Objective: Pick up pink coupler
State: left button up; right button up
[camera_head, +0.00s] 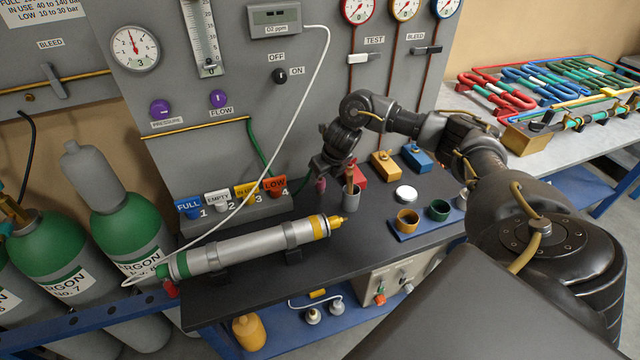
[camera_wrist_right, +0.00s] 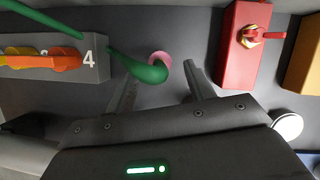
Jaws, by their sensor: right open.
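The pink coupler (camera_wrist_right: 160,58) shows in the right wrist view as a small pink ring, partly covered by the thick end of a green hose (camera_wrist_right: 140,72). In the head view the coupler (camera_head: 320,184) is a small pink spot just below my right gripper (camera_head: 325,168). My right gripper (camera_wrist_right: 160,82) is open, with its two fingers on either side of the green hose end and the coupler just beyond the fingertips. I cannot tell whether the fingers touch anything. My left gripper is not in view.
A red box (camera_wrist_right: 240,50) stands right of the fingers. A grey cup (camera_head: 351,197) with a brown-handled tool is close by the gripper. Numbered tags (camera_head: 232,196) line the panel's foot at left. A silver cylinder (camera_head: 250,246) lies in front on the dark bench.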

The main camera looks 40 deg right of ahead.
aim_at(322, 179)
jog(key=shift+f, duration=0.15)
jog(key=shift+w+f, duration=0.1)
jog(key=shift+f, duration=0.2)
jog(key=p+x, duration=0.1)
jog(key=x, duration=0.3)
jog(key=shift+w+f, duration=0.1)
jog(key=shift+f, duration=0.2)
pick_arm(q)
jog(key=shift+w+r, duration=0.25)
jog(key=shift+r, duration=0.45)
pick_arm(e)
jog(key=c, duration=1.1)
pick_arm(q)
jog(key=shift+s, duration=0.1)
pick_arm(e)
jog(key=shift+c, duration=0.2)
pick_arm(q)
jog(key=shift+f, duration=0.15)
pick_arm(e)
jog(key=shift+d+r, duration=0.1)
jog(key=shift+r, duration=0.1)
